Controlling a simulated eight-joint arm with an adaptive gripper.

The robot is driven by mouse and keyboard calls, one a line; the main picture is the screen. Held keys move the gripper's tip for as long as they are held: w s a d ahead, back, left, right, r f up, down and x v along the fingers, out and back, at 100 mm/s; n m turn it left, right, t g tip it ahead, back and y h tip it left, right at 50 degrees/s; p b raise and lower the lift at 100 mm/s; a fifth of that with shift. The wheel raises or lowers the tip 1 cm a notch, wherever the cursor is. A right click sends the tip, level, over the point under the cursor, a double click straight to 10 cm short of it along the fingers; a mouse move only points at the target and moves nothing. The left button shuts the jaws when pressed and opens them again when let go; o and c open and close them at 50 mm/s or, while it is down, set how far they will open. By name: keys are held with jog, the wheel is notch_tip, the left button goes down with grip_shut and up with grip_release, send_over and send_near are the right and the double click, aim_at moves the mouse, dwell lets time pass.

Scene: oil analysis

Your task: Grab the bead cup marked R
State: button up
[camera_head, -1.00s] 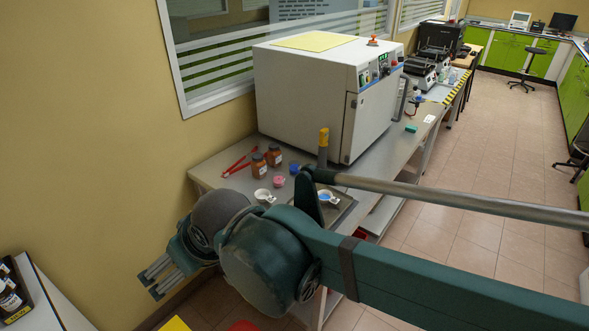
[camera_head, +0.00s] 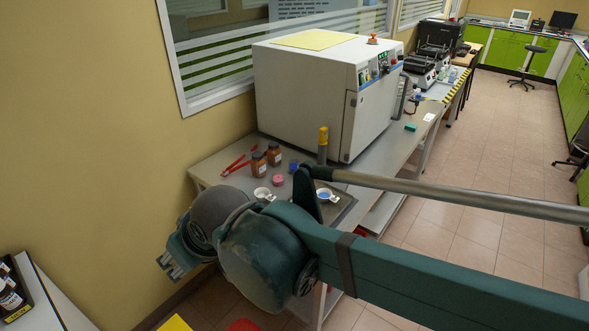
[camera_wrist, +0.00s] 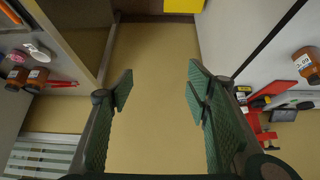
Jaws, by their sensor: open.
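Two small white cups with handles stand at the near end of the metal bench: one cup (camera_head: 262,193) at the left, and another cup (camera_head: 325,193) with blue contents on a dark tray (camera_head: 341,210). I cannot read an R on either. A white cup (camera_wrist: 40,53) also shows at the left edge of the wrist view. My gripper (camera_head: 171,266) hangs off the bench's near left end, well apart from both cups. In the wrist view my gripper (camera_wrist: 160,92) has its fingers wide apart with nothing between them.
Brown bottles (camera_head: 259,165), red tongs (camera_head: 239,161), a pink lid (camera_head: 278,180) and a blue lid (camera_head: 293,168) lie near the cups. A yellow-topped post (camera_head: 323,140) and a large white oven (camera_head: 320,95) stand behind. A black bottle box (camera_head: 12,295) sits at lower left.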

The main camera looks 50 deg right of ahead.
jog(key=w+d+r+m+g+h+p, duration=0.1)
jog(key=w+d+r+m+h+p, duration=0.2)
jog(key=w+d, duration=0.95)
jog(key=m+g+h+p, duration=0.1)
jog(key=m+g+p, duration=0.4)
jog(key=m, duration=0.6)
send_over(293, 168)
notch_tip(293, 168, down, 16)
jog(key=shift+a+t+p, duration=0.25)
jog(key=shift+t+p, duration=0.05)
jog(key=shift+p, duration=0.1)
jog(key=shift+x, duration=1.3)
